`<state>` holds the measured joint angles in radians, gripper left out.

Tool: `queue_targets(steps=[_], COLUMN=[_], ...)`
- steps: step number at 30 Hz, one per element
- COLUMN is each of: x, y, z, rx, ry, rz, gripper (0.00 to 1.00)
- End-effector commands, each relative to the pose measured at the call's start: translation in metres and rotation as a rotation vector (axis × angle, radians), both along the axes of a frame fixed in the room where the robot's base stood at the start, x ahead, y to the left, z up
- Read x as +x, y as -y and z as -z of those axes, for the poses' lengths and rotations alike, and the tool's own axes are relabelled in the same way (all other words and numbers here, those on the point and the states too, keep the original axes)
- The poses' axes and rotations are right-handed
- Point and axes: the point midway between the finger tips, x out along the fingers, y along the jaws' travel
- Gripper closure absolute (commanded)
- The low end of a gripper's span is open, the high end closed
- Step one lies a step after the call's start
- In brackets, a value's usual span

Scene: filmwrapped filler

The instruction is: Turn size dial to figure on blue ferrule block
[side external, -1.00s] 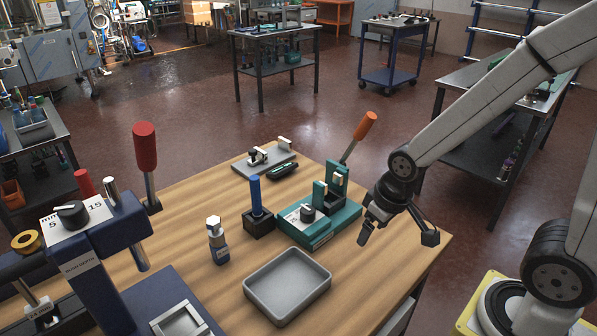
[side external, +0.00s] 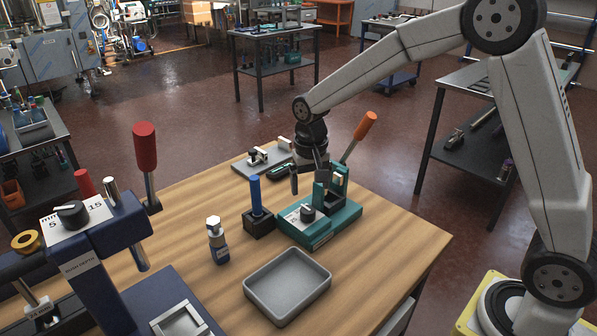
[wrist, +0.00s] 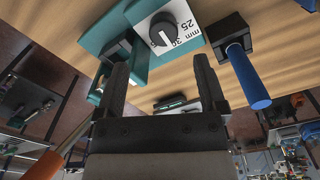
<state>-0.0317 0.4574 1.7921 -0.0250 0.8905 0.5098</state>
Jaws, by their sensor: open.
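The teal tool (side external: 322,222) stands on the bench with an orange-handled lever. Its black size dial (side external: 307,213) sits on a white scale plate. In the wrist view the dial (wrist: 163,29) has a white pointer line, with "25", "30" and "mm" readable beside it; the exact setting is unclear. A black block (side external: 259,222) with an upright blue rod stands left of the tool; no figure is readable on it. A small blue-based piece (side external: 217,241) with a pale top has an unreadable label. My gripper (side external: 308,180) is open and empty, just behind and above the dial, apart from it.
A grey tray (side external: 287,286) lies in front of the teal tool. A grey plate (side external: 262,160) with small fittings lies behind. A dark blue press (side external: 98,270) with its own dial and red-handled lever fills the left. Bare wood is free at the right front.

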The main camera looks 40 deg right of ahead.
Motion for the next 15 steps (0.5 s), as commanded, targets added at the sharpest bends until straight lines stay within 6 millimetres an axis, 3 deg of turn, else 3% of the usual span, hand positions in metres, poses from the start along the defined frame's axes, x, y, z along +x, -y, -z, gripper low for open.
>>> queue_targets(steps=[15], x=[0.0086], y=[-0.0008], z=[0.0054], rx=[-0.002], ry=[-0.015], rz=[0.029], gripper=[0.10])
